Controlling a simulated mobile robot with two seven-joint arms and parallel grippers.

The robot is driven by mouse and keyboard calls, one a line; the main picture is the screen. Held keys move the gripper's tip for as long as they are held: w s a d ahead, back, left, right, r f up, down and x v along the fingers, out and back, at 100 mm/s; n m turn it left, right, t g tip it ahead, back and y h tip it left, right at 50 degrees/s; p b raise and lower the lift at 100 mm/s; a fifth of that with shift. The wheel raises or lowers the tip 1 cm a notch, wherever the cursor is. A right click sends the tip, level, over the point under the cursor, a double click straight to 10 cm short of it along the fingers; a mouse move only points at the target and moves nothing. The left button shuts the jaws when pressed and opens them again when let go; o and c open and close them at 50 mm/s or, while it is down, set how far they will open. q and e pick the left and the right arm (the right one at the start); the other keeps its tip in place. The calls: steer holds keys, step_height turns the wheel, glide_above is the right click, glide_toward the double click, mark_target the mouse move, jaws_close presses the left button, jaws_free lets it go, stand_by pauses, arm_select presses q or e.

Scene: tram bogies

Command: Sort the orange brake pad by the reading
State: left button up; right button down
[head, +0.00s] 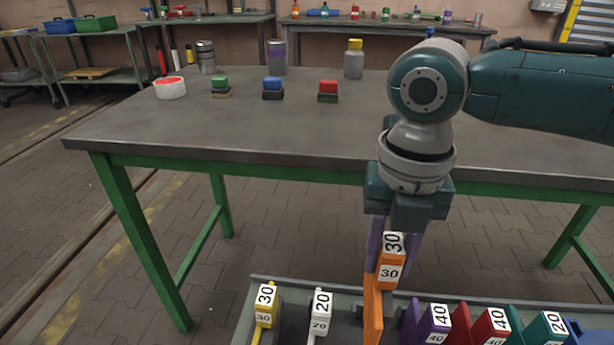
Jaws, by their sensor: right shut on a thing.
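The orange brake pad (374,305) is a tall slab with white labels reading 30 on its top and front. My right gripper (396,240) points straight down and is shut on its upper end. The pad is upright, in front of the tray's back rim; its lower end runs out of the picture, so I cannot tell whether it touches the tray floor. The grey tray (262,281) holds other labelled pieces: yellow (265,307) 30, white (319,316) 20, purple (434,321) 40, red (490,327) 40 and teal (545,328) 20. My left gripper is out of view.
A green-framed table (250,131) stands behind the tray. The tabletop's front is clear.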

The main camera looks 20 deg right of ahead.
steer(key=shift+f+b, duration=2.75)
steer(key=shift+f, duration=1.2)
steer(key=shift+p, duration=0.4)
steer(key=shift+f+b, duration=0.45)
steer(key=shift+f, duration=0.2)
steer(key=shift+f+b, duration=0.6)
steer(key=shift+f, duration=0.25)
steer(key=shift+p, duration=0.3)
